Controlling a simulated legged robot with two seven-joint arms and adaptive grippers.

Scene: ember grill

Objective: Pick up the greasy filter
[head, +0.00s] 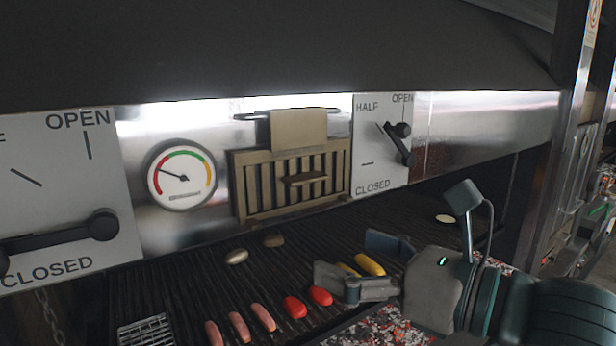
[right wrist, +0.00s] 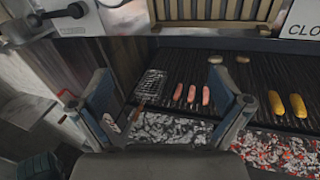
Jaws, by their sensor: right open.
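My left gripper is not in view.
A beige cloth (head: 298,129) hangs from a rail just above the filter. A gauge (head: 182,175) and lever plates (head: 62,170) flank it. Sausages (head: 264,317), red pieces and yellow pieces (head: 369,265) lie on the grill grate (head: 190,285). Coals (right wrist: 165,130) are in front.

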